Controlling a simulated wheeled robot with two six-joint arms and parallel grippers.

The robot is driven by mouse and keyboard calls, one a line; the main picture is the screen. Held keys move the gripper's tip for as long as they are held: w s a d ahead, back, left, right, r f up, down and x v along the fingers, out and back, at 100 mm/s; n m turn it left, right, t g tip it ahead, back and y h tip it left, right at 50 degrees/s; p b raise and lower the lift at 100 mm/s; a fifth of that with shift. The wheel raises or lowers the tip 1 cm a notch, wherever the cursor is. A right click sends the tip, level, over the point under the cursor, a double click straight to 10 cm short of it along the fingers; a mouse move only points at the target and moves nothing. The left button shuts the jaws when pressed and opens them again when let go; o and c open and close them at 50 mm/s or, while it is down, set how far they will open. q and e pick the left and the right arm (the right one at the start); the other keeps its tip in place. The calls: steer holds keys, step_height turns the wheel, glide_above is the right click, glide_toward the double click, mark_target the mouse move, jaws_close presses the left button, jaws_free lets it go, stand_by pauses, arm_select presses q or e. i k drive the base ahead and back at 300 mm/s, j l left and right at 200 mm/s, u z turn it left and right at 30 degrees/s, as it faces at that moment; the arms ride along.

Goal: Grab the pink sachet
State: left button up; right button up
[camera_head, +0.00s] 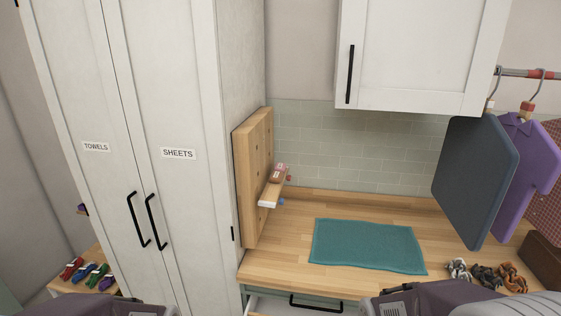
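A small pink item with a pale label, which looks like the pink sachet (280,169), sits on a little wooden shelf (267,203). The shelf juts out from a wooden pegboard (253,165) on the side of the tall cabinet. The sachet is small in this view, and its lower part is hard to make out. Neither gripper's fingers show. Only grey and dark parts of my arms show at the bottom left and bottom right edges.
A teal towel (368,246) lies flat on the wooden counter (285,265). A white wall cabinet (420,55) is above. Tall cabinet doors (175,110) are shut. Coloured clips (85,272) lie lower left.

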mark_target(279, 167)
steer(key=j+z, duration=0.15)
steer(key=z, duration=0.35)
steer(key=i+j+z, duration=0.1)
steer(key=z, duration=0.35)
steer(key=j+z, duration=0.25)
steer(key=z, duration=0.25)
